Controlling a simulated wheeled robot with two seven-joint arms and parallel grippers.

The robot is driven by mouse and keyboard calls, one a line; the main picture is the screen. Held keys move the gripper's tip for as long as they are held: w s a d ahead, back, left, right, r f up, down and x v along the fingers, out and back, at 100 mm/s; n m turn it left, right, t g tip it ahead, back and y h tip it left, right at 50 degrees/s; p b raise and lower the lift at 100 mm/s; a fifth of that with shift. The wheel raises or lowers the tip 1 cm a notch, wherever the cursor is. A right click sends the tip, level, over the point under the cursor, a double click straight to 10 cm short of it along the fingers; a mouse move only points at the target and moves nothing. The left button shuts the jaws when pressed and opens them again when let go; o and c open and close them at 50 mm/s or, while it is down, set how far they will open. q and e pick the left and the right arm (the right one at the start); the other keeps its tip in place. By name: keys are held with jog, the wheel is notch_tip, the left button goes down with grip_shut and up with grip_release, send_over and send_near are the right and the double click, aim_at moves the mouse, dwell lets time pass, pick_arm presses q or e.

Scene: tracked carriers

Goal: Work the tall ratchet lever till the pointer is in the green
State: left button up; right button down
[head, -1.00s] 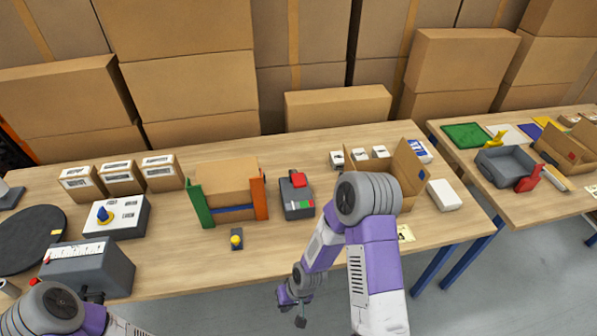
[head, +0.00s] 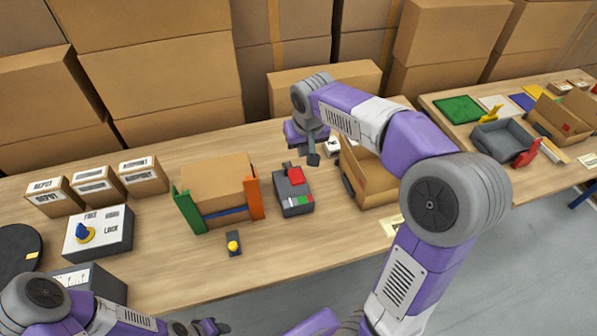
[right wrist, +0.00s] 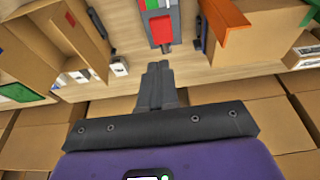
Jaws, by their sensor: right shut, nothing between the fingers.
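No tall lever or pointer can be made out clearly. A dark grey device (head: 289,207) with a red block (head: 295,176) and small white, green and red patches stands mid-table. A short dark piece sticks out at its back. It also shows in the right wrist view (right wrist: 175,15). A grey box with a white tick scale (head: 108,290) is at the lower left, partly hidden by my left arm. My right gripper (head: 313,160) is shut and empty, above the table behind the device. My left gripper (head: 215,327) is low at the front; its jaws are unclear.
A carton between green and orange brackets (head: 218,185) stands left of the device. A box marked FREE and LOCK (head: 112,243) has a blue knob. A yellow button (head: 234,246) sits in front. An open carton (head: 365,175) is to the right. Boxes are stacked behind.

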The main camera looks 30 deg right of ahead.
jog(key=shift+f, duration=0.15)
jog(key=b, duration=0.2)
send_near(298, 178)
jog(key=x, duration=0.5)
jog(key=shift+w+d+f, duration=0.1)
jog(key=shift+w+f, duration=0.05)
jog(key=shift+f, duration=0.05)
pick_arm(q)
jog(key=shift+w+f, duration=0.1)
jog(key=shift+f, duration=1.15)
pick_arm(e)
jog(key=shift+f, duration=0.55)
